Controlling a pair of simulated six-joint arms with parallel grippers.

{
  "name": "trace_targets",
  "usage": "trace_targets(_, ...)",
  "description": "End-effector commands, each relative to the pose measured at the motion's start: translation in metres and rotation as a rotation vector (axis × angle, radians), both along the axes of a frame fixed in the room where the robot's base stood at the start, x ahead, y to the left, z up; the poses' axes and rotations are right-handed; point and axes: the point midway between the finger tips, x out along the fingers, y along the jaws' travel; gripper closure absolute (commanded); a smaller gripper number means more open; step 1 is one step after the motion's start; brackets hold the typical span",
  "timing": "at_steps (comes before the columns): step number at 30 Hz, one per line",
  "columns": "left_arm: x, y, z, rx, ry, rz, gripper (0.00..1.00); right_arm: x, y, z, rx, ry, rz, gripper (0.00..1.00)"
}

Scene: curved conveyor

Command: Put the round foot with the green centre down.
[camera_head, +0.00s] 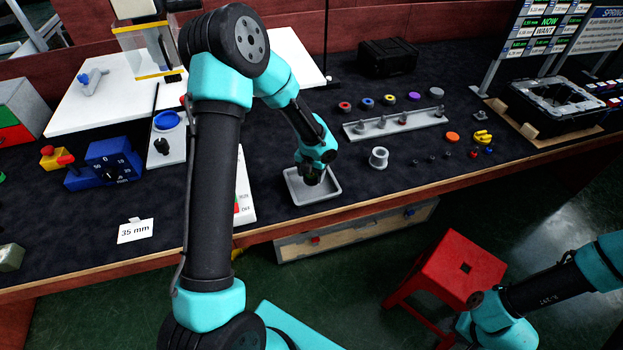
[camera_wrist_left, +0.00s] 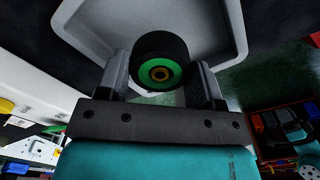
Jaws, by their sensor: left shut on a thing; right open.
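The round foot with the green centre (camera_wrist_left: 159,66) is black around its rim and shows between the fingers in the left wrist view. My left gripper (camera_head: 312,176) is shut on it, over the grey tray (camera_head: 326,193). The tray also shows behind the foot in the left wrist view (camera_wrist_left: 226,30). In the head view the foot is mostly hidden by the gripper. I cannot tell whether the foot touches the tray floor. My right arm shows at the lower right of the head view, but its gripper is out of frame.
A grey cup-like ring (camera_head: 378,158) stands right of the tray. Behind it is a long grey rack (camera_head: 395,123) with pegs. A card reading 35 mm (camera_head: 135,231) lies at the left. A red stool (camera_head: 452,268) stands below the table edge.

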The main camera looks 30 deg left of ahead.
Motion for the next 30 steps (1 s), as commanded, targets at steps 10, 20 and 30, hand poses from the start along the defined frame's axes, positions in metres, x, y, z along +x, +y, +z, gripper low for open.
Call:
trace_targets(10, 0.006, 0.004, -0.032, -0.001, 0.002, 0.0, 0.64, 0.0, 0.0, 0.0, 0.0, 0.0, 0.0, 0.57)
trace_targets(20, 0.006, 0.004, -0.036, 0.0, 0.0, 0.0, 0.64, 0.0, 0.0, 0.0, 0.0, 0.0, 0.0, 0.57)
trace_targets(30, 0.006, 0.004, -0.038, 0.0, 0.0, 0.001, 0.21, 0.0, 0.0, 0.0, 0.0, 0.0, 0.0, 0.57)
